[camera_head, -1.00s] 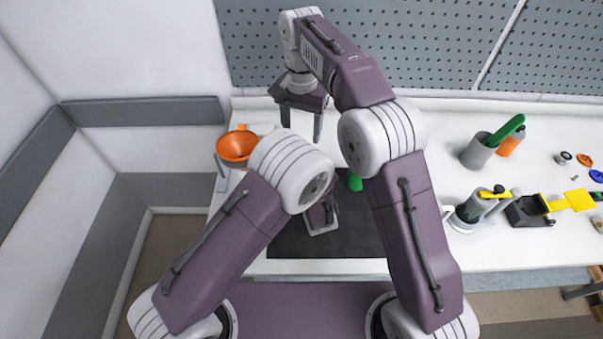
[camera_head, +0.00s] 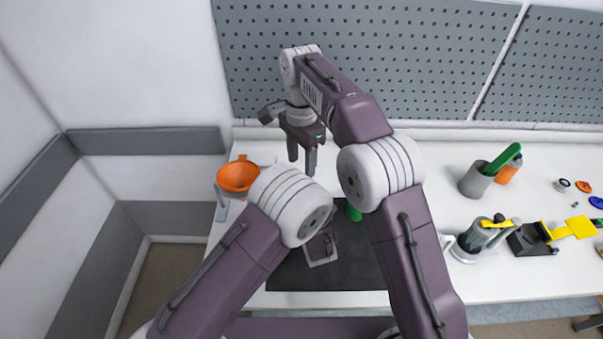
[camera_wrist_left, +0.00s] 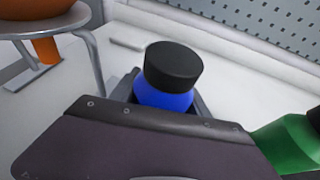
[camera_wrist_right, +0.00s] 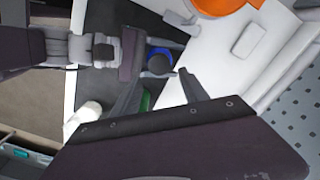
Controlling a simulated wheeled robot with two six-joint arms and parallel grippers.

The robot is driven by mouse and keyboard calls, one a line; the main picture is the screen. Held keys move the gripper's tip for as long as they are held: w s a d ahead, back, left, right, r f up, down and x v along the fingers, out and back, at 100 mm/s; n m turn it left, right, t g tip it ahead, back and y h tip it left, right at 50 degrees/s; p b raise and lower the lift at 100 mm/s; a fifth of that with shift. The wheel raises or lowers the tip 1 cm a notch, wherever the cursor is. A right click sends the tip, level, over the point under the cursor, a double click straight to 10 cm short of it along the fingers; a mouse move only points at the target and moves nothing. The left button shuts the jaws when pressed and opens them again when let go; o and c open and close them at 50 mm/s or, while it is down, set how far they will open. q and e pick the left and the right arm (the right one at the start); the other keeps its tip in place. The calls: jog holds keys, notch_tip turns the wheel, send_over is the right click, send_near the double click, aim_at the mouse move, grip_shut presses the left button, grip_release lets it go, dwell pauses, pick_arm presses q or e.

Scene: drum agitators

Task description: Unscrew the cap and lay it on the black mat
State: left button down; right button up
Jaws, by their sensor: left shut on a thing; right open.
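A blue bottle (camera_wrist_left: 165,97) with a black cap (camera_wrist_left: 174,65) stands in the grip of my left gripper (camera_wrist_left: 165,103) in the left wrist view. The cap is on the bottle. Both also show in the right wrist view, the cap (camera_wrist_right: 160,62) beyond the fingertips of my open right gripper (camera_wrist_right: 160,93). In the head view my right gripper (camera_head: 302,158) points down over the white table behind the black mat (camera_head: 350,268). My left gripper is mostly hidden by its own arm there, and the bottle is hidden too.
A green object (camera_head: 353,212) stands near the held bottle. An orange funnel (camera_head: 237,175) on a stand is at left. A grey cup (camera_head: 476,180), a metal jug (camera_head: 467,245) and a yellow-and-black item (camera_head: 530,240) stand at right. A pegboard (camera_head: 400,60) closes the back.

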jog(key=m, duration=0.6)
jog(key=shift+s, duration=0.1)
jog(key=m, duration=0.6)
jog(key=shift+r, duration=0.2)
notch_tip(320, 180, down, 8)
jog(key=shift+f, duration=0.1)
grip_shut()
jog(key=n, duration=1.4)
jog(key=shift+n, duration=0.4)
jog(key=n, duration=0.9)
jog(key=shift+n, duration=0.3)
jog(key=n, duration=1.2)
jog(key=shift+r+n, duration=0.2)
jog(key=shift+n, duration=0.2)
jog(key=n, duration=0.6)
jog(key=shift+n, duration=0.3)
jog(key=n, duration=0.5)
jog(key=shift+n, duration=0.4)
jog(key=n, duration=0.4)
jog(key=shift+n, duration=0.3)
